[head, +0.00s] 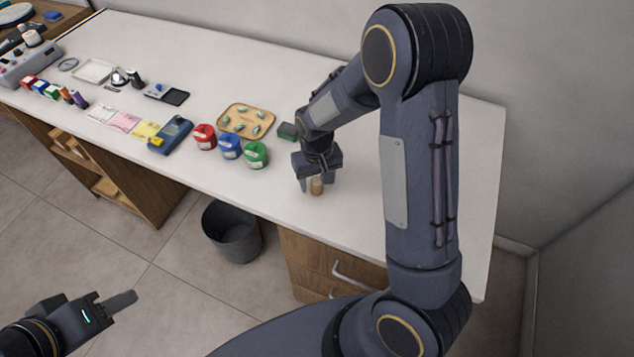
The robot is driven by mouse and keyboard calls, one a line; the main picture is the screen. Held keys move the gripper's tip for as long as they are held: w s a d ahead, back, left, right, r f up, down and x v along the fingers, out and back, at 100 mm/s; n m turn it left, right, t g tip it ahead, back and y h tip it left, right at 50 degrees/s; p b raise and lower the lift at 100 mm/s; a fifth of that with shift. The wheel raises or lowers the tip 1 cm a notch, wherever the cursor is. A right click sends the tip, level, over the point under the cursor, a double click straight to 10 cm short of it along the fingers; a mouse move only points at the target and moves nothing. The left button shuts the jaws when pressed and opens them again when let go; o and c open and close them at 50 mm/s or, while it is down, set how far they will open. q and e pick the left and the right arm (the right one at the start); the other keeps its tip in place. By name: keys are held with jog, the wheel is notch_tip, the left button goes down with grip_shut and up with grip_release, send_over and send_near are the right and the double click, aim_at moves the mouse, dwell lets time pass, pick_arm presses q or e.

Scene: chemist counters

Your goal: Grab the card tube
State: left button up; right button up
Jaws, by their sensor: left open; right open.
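The card tube (317,186) is a small brown cylinder that appears to stand upright near the front edge of the white counter (340,228). My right gripper (316,185) is directly above and around it, pointing down, with its open fingers on either side of the tube. I cannot tell whether the fingers touch it. The upper part of the tube is hidden by the gripper. My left gripper (122,301) is open and empty, low at the left over the floor, away from the counter.
Green (255,155), blue (229,146) and red (204,137) containers stand left of my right gripper. A tan tray (246,121) with several small green items lies behind them. A grey bin (232,232) stands on the floor. The counter right of the tube is clear.

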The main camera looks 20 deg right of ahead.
jog(key=shift+f, duration=0.4)
jog(key=shift+c, duration=0.4)
jog(key=c, duration=0.9)
jog(key=shift+r, duration=0.15)
jog(key=shift+c, duration=0.2)
